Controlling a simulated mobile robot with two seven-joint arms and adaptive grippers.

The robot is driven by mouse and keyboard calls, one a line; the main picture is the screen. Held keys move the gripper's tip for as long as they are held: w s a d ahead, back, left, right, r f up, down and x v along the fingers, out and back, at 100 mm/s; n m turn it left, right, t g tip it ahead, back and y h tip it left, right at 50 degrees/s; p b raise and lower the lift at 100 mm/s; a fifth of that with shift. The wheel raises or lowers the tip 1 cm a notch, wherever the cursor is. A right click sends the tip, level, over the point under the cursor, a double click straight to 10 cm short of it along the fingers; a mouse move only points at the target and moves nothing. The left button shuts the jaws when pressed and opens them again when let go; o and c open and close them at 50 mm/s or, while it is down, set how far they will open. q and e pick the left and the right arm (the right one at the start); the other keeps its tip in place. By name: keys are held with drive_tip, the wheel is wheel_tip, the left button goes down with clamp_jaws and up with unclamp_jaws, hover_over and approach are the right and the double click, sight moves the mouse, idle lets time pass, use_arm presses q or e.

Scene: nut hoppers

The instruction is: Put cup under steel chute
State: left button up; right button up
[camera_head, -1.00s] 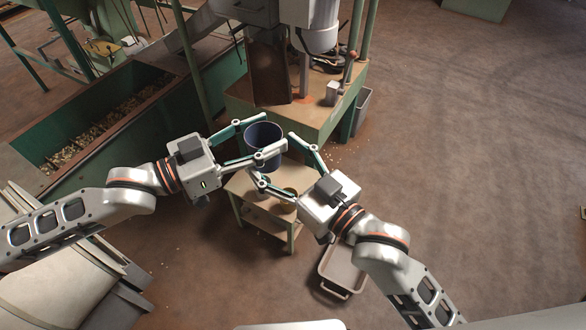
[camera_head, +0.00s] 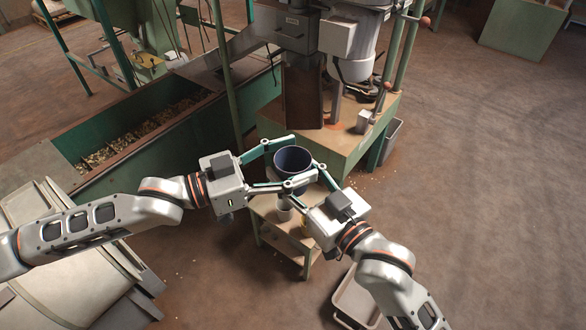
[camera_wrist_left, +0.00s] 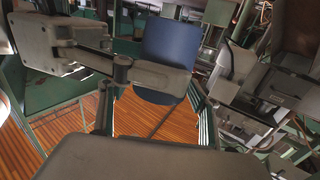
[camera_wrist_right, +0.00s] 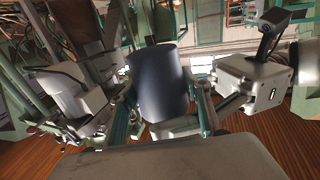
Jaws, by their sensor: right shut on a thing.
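A dark blue cup (camera_head: 292,161) is held upright in the air between my two grippers, above a small wooden stand. My right gripper (camera_head: 302,180) is shut on the cup; the right wrist view shows the cup (camera_wrist_right: 160,82) between its fingers. My left gripper (camera_head: 284,160) has its fingers apart on either side of the cup. The left wrist view shows the cup (camera_wrist_left: 168,50) partly behind one left finger. A dark, upright chute-like panel (camera_head: 304,92) stands at the machine behind the cup. A grey steel trough (camera_head: 232,52) slopes at its left; which is the steel chute is unclear.
A green hopper (camera_head: 110,140) holding nuts is at left. A grey tray (camera_head: 352,300) lies on the floor. The floor at right is clear.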

idle(0.3)
use_arm(q)
drive_tip(key=v, duration=1.2)
drive_tip(key=w+d+f+n+t+y, duration=0.1)
drive_tip(key=d+f+n+t+y, duration=0.1)
drive_tip(key=f, duration=0.5)
drive_tip(key=w+d+f+n+t+y, duration=0.1)
drive_tip(key=d+f+n+t+y, duration=0.15)
drive_tip(key=f, duration=0.55)
drive_tip(key=s+a+f+n+g+y, duration=0.1)
drive_tip(key=s+a+f+y, duration=0.3)
drive_tip(key=f, duration=0.6)
drive_tip(key=s+a+f+n+g+y, duration=0.1)
drive_tip(key=s+a+f+y, duration=0.4)
drive_tip(key=f, duration=0.5)
drive_tip(key=s+a+n, duration=0.1)
drive_tip(key=s+a, duration=0.1)
drive_tip(key=shift+s+a+f+n, duration=0.2)
drive_tip(key=shift+s+f+n, duration=0.05)
drive_tip(key=shift+f+n, duration=0.1)
use_arm(e)
drive_tip(key=s+d+f+m+t+h, duration=0.1)
drive_tip(key=d+h, duration=0.4)
drive_tip(key=d, duration=0.8)
drive_tip(key=s+d+f+m+t+h, duration=0.1)
drive_tip(key=d+m+h, duration=0.5)
drive_tip(key=d, duration=0.8)
drive_tip(key=shift+s+f+m+t, duration=0.2)
drive_tip(key=shift+s+m+t, duration=0.15)
drive_tip(key=shift+t, duration=0.55)
